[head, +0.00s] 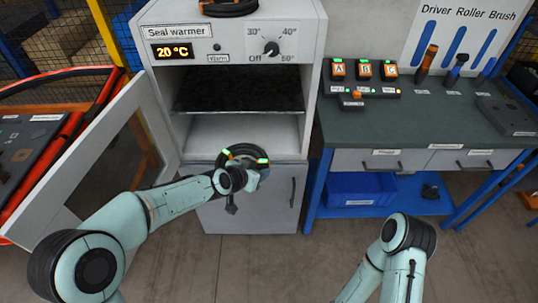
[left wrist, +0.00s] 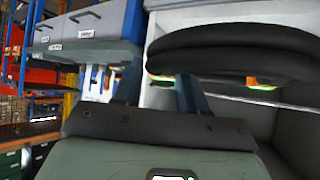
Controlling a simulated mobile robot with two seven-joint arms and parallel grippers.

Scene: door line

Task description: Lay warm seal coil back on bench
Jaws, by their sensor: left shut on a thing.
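A black seal coil (head: 228,160) is held in front of the open seal warmer (head: 185,45), at the height of its lower compartment. My left gripper (head: 244,168) is shut on it; green lights and an orange patch show at the ring. In the left wrist view the coil (left wrist: 235,42) looms large as thick black loops beside the finger ends (left wrist: 158,88). The bench (head: 432,122) with its dark green top stands to the right of the warmer. My right gripper is out of view; only my right arm shows at the bottom.
The warmer door (head: 95,165) stands open to the left; its display reads 20 °C. Another black coil (head: 228,9) lies on the warmer. Battery chargers (head: 363,72), a roller and brush occupy the bench's back; its front middle is clear. A blue bin (head: 358,188) sits below.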

